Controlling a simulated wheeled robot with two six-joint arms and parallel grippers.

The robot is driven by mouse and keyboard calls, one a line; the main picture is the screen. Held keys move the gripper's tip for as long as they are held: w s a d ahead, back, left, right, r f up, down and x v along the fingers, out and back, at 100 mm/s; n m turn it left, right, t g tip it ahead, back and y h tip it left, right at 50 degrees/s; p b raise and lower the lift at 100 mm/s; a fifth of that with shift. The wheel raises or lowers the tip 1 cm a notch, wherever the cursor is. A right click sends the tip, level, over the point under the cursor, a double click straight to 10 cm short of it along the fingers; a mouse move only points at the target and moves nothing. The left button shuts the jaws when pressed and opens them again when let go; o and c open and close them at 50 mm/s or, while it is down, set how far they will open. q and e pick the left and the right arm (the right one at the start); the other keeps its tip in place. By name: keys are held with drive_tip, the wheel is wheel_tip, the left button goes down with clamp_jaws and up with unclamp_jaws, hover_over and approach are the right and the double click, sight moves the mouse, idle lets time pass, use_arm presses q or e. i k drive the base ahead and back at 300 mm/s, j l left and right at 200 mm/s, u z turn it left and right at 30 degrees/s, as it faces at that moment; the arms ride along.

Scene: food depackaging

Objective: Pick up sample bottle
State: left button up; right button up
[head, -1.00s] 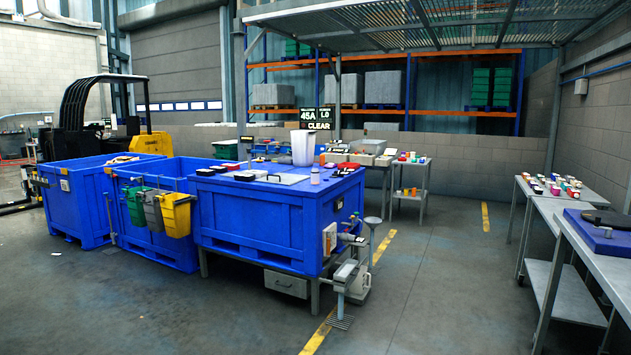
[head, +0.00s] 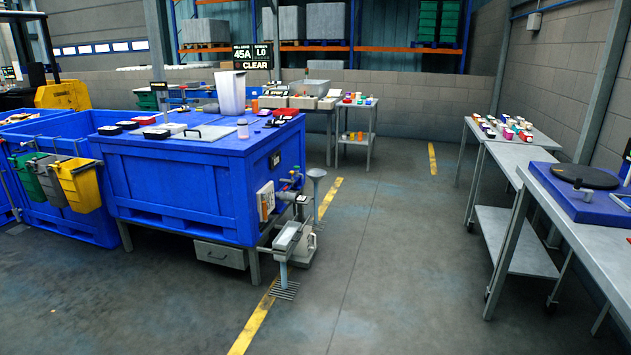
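Neither of my grippers is in view.
Blue bins with green, grey and yellow buckets (head: 80,185) stand at the left. A drain fixture (head: 286,238) juts from the station's right side. Metal tables (head: 575,212) with small coloured containers line the right. The floor (head: 390,240) between is clear.

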sight(243, 124)
drive_tip(key=i, duration=2.05)
